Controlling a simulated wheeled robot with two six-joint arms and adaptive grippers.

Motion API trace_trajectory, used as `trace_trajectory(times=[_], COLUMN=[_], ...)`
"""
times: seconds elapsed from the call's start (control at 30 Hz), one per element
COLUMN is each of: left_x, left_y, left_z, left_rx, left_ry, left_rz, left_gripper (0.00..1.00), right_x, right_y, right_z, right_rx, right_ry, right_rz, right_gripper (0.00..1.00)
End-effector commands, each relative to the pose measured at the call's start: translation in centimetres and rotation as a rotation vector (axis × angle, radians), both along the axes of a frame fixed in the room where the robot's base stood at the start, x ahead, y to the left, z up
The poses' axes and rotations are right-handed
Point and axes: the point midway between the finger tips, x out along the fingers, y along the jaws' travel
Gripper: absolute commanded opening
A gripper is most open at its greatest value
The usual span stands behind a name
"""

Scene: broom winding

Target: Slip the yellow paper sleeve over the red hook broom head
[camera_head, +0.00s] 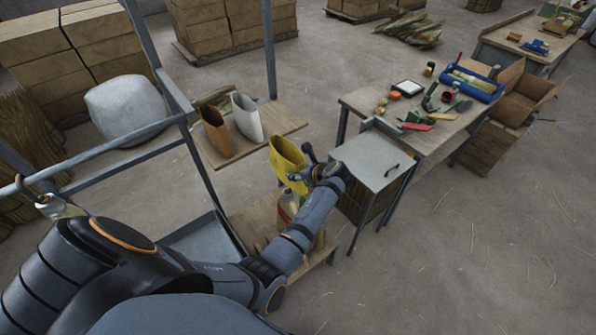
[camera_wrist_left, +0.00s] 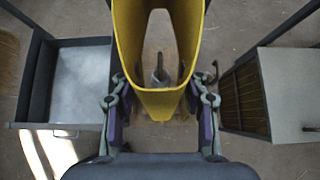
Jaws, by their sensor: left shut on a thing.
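The yellow paper sleeve (camera_head: 286,160) is an open-ended tapered tube. My left gripper (camera_head: 300,178) is shut on it and holds it above the low wooden shelf. In the left wrist view, the sleeve (camera_wrist_left: 160,103) stands between the two fingers, and its wide mouth faces the camera. Through it I see a dark upright hook (camera_wrist_left: 160,70) with a pale surface around it. In the head view, a reddish broom head (camera_head: 287,208) shows just below the sleeve, partly hidden by my arm. I cannot tell whether the sleeve touches it.
An orange-brown sleeve (camera_head: 216,134) and a white sleeve (camera_head: 246,118) stand on the upper wooden shelf (camera_head: 276,121). A grey-topped cabinet (camera_head: 362,160) is right of my gripper. A workbench (camera_head: 440,135) with tools stands beyond. Grey rack posts rise on the left. Floor at right is clear.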

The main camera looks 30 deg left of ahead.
Motion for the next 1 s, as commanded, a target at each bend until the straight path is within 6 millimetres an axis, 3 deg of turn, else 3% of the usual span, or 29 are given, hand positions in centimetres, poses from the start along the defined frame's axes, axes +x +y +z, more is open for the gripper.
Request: trace_trajectory(times=[0.17, 0.43, 1.0], left_x=[-0.1, -0.1, 0.0], left_y=[-0.2, -0.2, -0.1], left_z=[-0.5, -0.6, -3.5], left_rx=[0.001, 0.001, 0.001], left_ry=[0.001, 0.001, 0.000], left_rz=[-0.001, 0.000, -0.001], left_gripper=[0.28, 0.28, 0.28], right_x=[0.0, 0.0, 0.2], right_y=[0.1, 1.8, 1.0], right_z=[0.0, -0.2, -1.5], right_rx=[0.001, 0.023, 0.013], right_ry=[0.001, -0.001, -0.003], right_rz=[0.000, -0.007, -0.004], right_gripper=[0.68, 0.68, 0.68])
